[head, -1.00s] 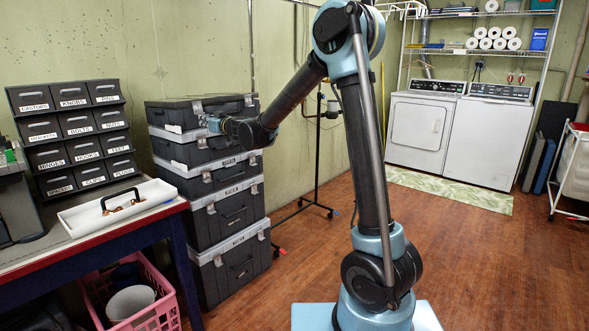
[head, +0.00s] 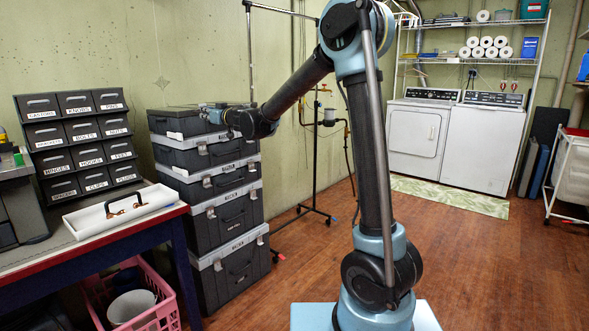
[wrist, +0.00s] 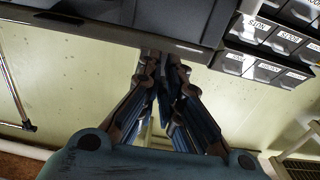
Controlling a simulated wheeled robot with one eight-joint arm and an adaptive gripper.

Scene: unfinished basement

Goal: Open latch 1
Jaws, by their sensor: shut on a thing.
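A stack of dark grey cases with pale rims stands against the wall in the head view. The top case (head: 172,122) is thinner, and my gripper (head: 207,113) is at its front face, near the upper edge. In the wrist view the dark case (wrist: 185,18) fills the top of the picture. There my gripper (wrist: 163,68) has its fingers drawn together at the lower edge of the case. The fingertips close on a small part there, likely the latch, which they hide. I cannot tell the latch's angle. The top case's lid looks closed.
A workbench (head: 100,247) with a white tray (head: 75,224) and a labelled drawer unit (head: 75,140) stands left of the stack. A pink crate (head: 160,312) is below the bench. A black metal stand (head: 317,165) is right of the stack.

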